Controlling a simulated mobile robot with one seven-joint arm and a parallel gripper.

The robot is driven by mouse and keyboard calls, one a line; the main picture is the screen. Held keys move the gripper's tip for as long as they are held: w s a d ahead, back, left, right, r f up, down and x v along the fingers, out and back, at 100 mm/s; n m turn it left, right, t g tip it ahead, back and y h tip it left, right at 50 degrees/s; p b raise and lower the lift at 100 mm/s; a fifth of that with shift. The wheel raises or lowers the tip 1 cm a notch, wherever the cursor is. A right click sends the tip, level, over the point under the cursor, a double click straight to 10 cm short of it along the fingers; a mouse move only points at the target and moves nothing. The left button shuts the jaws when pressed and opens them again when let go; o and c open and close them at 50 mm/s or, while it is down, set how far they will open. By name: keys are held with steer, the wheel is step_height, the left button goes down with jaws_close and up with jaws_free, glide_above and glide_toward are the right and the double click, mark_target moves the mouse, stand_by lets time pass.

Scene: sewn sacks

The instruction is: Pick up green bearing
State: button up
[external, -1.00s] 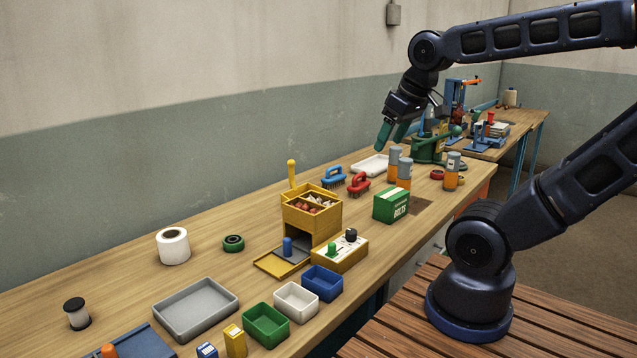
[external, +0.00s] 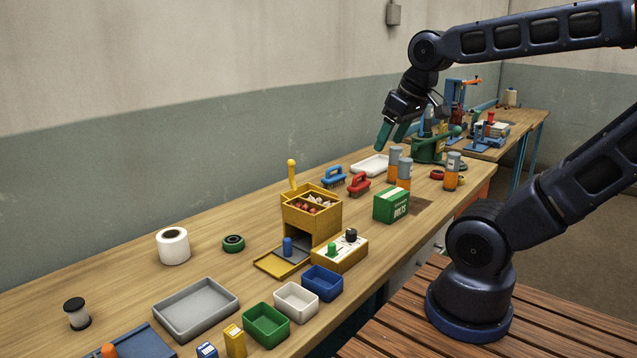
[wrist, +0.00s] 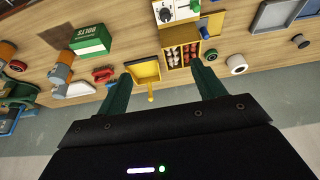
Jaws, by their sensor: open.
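The green bearing (external: 233,243) is a small ring with a dark centre. It lies flat on the wooden workbench, between the white roll and the yellow box. In the wrist view the green bearing (wrist: 211,56) lies just beyond the right fingertip, beside the yellow box. My gripper (external: 391,136) has green fingers. It hangs high over the far part of the bench, well away from the bearing. In the wrist view my gripper (wrist: 158,92) is open with nothing between its fingers.
A white roll (external: 173,247) stands left of the bearing, and a yellow box (external: 312,219) with a raised handle stands to its right. A grey tray (external: 196,308) lies in front. A green bolts box (external: 391,205), brushes and orange-grey cylinders stand farther right. Bare wood surrounds the bearing.

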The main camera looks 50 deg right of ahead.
steer(key=shift+o, duration=1.4)
steer(key=m+g, duration=0.5)
steer(key=m, duration=1)
glide_above(232, 240)
step_height(232, 240, down, 21)
steer(key=shift+d+f, duration=0.1)
steer(key=shift+f, duration=4.95)
steer(key=c, duration=1.3)
